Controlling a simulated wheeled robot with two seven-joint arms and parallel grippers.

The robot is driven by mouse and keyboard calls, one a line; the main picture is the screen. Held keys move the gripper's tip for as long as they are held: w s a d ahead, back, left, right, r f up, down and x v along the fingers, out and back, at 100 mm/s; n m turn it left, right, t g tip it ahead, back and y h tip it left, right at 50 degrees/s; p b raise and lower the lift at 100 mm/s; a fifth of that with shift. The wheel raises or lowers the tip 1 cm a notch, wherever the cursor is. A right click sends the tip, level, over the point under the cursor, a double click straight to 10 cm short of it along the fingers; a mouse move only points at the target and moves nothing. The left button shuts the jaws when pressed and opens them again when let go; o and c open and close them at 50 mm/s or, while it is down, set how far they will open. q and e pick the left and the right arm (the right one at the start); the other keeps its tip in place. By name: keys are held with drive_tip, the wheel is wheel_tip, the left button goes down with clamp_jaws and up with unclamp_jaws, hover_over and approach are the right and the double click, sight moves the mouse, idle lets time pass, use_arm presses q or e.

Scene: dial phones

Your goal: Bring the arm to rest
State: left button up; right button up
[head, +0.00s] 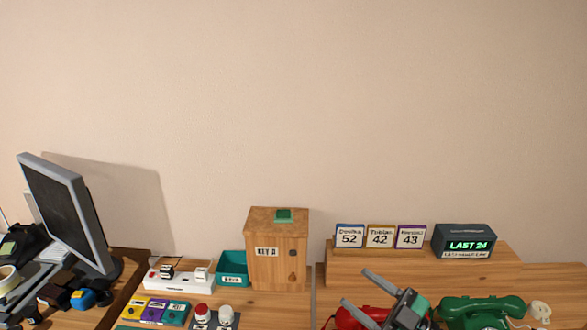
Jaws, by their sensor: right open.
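My right gripper (354,287) is at the bottom of the head view, right of centre, with its two grey fingers spread and pointing up and left. Nothing shows between the fingers. It is in front of a red telephone (347,319), partly hiding it; I cannot tell whether they touch. A green telephone (482,310) is just to the right of the gripper. My left gripper does not show.
A wooden box (277,255) labelled KEY and a teal bin (232,269) stand left of the gripper. A raised shelf (345,258) behind holds number cards (380,237) and a LAST 24 display (464,241). A monitor (65,213) stands far left. The wall above is bare.

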drive_tip(key=d+f+m+t+h, duration=0.4)
drive_tip(key=d+m+t+h, duration=0.35)
drive_tip(key=m+h, duration=0.5)
drive_tip(key=s+d+f+m+g+h, duration=0.35)
drive_tip(key=d+f+g+h, duration=0.2)
drive_tip(key=f, duration=0.35)
drive_tip(key=s+a+f+n+g+y, duration=0.1)
drive_tip(key=s+a+f+g, duration=0.1)
drive_tip(key=s+f+g, duration=0.65)
drive_tip(key=s+a+f+n+g, duration=0.1)
drive_tip(key=s+a+f+g, duration=0.3)
drive_tip(key=s, duration=0.8)
drive_tip(key=s+d+f+x, duration=0.1)
drive_tip(key=s+x, duration=0.2)
drive_tip(key=x, duration=1.2)
drive_tip(key=s+d+x, duration=0.1)
drive_tip(key=s+x, duration=0.2)
drive_tip(key=x, duration=1.1)
drive_tip(key=s+d+f, duration=0.2)
drive_tip(key=s+f, duration=0.7)
drive_tip(key=f, duration=0.1)
drive_tip(key=s+d+f+g, duration=0.1)
drive_tip(key=s+d+f, duration=0.1)
drive_tip(key=s+f, duration=0.8)
drive_tip(key=shift+f+n, duration=0.3)
drive_tip(key=shift+f, duration=0.5)
drive_tip(key=shift+s, duration=0.1)
drive_tip(key=shift+c, duration=0.4)
